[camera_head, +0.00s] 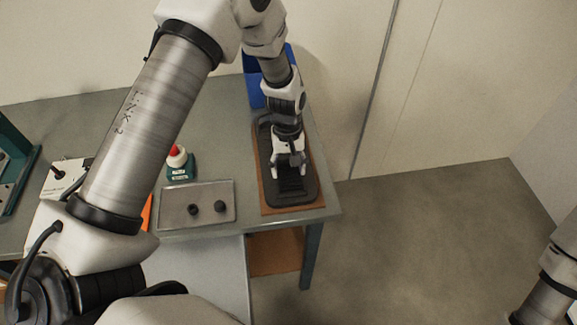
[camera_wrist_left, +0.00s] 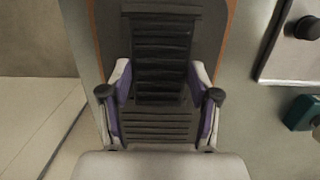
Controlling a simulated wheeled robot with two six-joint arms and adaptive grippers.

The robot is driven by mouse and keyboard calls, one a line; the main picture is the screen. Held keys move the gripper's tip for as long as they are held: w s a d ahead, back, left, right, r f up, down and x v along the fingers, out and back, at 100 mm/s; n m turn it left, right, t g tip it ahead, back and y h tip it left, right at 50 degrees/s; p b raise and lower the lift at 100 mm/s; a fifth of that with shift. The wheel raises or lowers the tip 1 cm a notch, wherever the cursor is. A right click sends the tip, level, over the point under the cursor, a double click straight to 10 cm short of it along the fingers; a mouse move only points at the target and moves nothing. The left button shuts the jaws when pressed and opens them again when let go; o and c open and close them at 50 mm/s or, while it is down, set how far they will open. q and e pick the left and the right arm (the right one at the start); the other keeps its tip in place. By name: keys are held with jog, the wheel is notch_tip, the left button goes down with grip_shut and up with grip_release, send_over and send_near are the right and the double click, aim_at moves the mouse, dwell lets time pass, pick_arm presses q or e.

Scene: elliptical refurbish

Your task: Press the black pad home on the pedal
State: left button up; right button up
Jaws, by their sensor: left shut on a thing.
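My left gripper (camera_head: 289,172) points down over the black pedal (camera_head: 307,188) near the table's right end. In the left wrist view my left gripper (camera_wrist_left: 162,95) has its two purple-lined fingers on either side of the ribbed black pad (camera_wrist_left: 161,50) and is shut on it. The pad lies along the pedal, its ribs facing the camera. More ribbed black surface shows below it, between the fingers. I cannot tell whether the pad is fully seated. My right gripper is out of view; only part of my right arm shows at the lower right.
The pedal lies on a brown mat (camera_head: 269,208). Left of it are a grey tray (camera_head: 175,208) with two black knobs and a green-and-white bottle with a red cap (camera_head: 177,160). A blue bin (camera_head: 254,92) stands behind. Open floor lies right of the table.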

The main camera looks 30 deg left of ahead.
pick_arm(q)
jog(key=shift+f+b, duration=0.3)
jog(key=shift+f, duration=0.3)
dwell(0.8)
jog(key=o, duration=1.2)
jog(key=shift+o, duration=0.2)
jog(key=shift+r, duration=0.1)
notch_tip(320, 180, up, 12)
jog(key=w+a, duration=0.1)
jog(key=shift+w, duration=0.25)
